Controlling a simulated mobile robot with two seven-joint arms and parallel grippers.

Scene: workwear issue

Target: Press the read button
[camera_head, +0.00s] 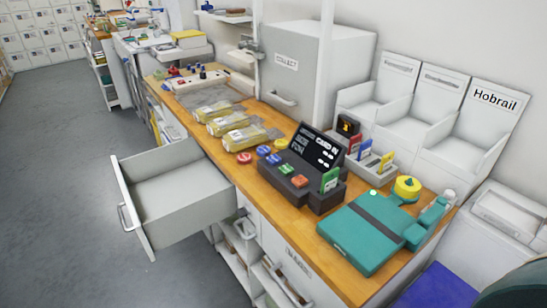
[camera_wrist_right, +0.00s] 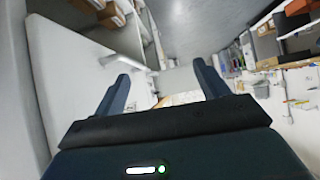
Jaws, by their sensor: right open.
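A dark console (camera_head: 300,178) with a tilted black display (camera_head: 318,147) stands on the wooden counter. Blue, green and orange-red buttons (camera_head: 299,181) line its front. Their labels are too small to read, so I cannot tell which is the read button. A green card (camera_head: 330,180) stands upright at the console's right end. My right gripper (camera_wrist_right: 160,75) shows in the right wrist view, its two dark fingers apart with nothing between them. Neither gripper's fingers show in the head view.
An open drawer (camera_head: 137,215) juts out left of the counter (camera_head: 270,187). A teal device (camera_head: 355,238) with a yellow knob (camera_head: 407,187) stands right of the console. Several coloured cards stand in a holder (camera_head: 378,173) behind. Yellowish packs (camera_head: 240,137) lie left. The grey floor is clear.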

